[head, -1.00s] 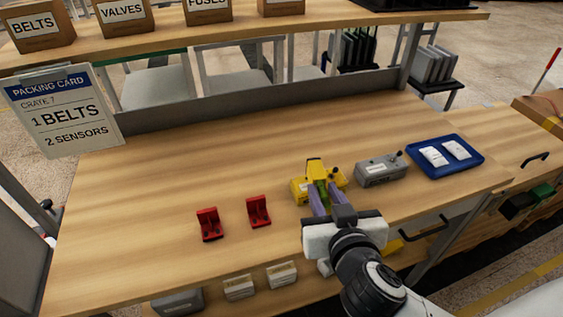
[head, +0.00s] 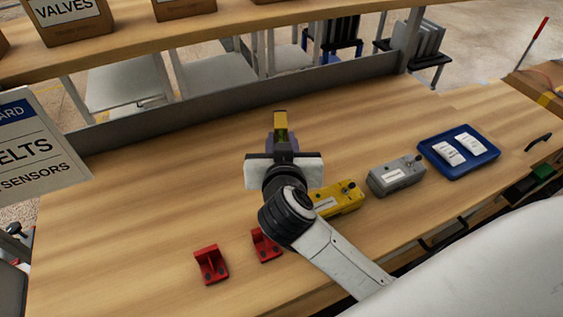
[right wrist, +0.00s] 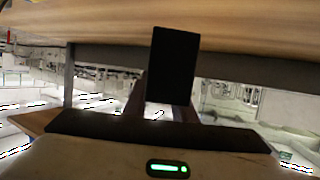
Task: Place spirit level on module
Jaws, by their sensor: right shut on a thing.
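My right gripper (head: 281,143) is shut on the spirit level (head: 281,121), a yellow bar with a green patch and a dark end. It holds the level over the middle of the bench. The level's dark end (right wrist: 173,65) fills the middle of the right wrist view. A yellow module (head: 343,201) with a label and a black knob stands to the right, its left part hidden by my right arm. A similar grey module (head: 396,176) stands further right. The level is apart from both modules. My left gripper is out of view.
Two red brackets (head: 211,264) (head: 264,245) stand at the front of the bench (head: 150,190). A blue tray (head: 459,153) with two white packets lies at the right. A shelf with boxes (head: 185,8) runs across the back. The bench's left and middle are clear.

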